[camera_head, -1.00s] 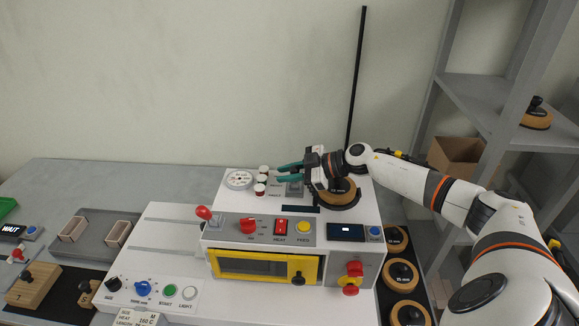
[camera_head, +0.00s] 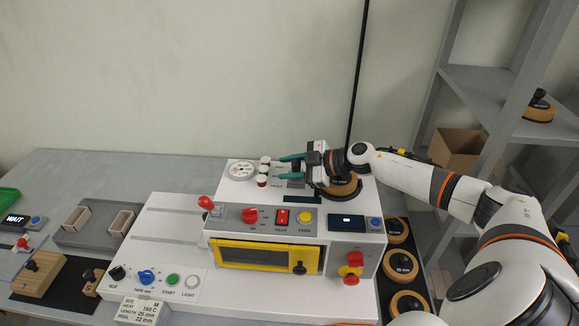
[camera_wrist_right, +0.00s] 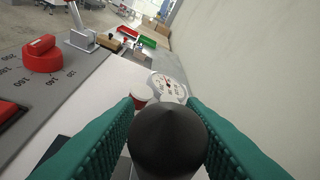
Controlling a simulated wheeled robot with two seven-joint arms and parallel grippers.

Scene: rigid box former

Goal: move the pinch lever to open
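The pinch lever's grey mount (camera_head: 296,183) is on top of the white machine, beside small printed labels and mostly under my right gripper. My right gripper (camera_head: 289,164) reaches in from the right with its teal fingers pointing left. In the right wrist view a dark rounded knob (camera_wrist_right: 168,138), seemingly the lever's handle, fills the gap between the fingers and appears to touch both. The lever's shaft and its angle are hidden. My left gripper is not in view.
A round cork-coloured disc (camera_head: 345,188) lies just below my right wrist. Red-and-white posts (camera_head: 263,176) and a dial gauge (camera_head: 241,170) stand left of the fingertips. A red-tipped lever (camera_head: 206,203) rises at the machine's left. A black pole (camera_head: 357,75) stands behind.

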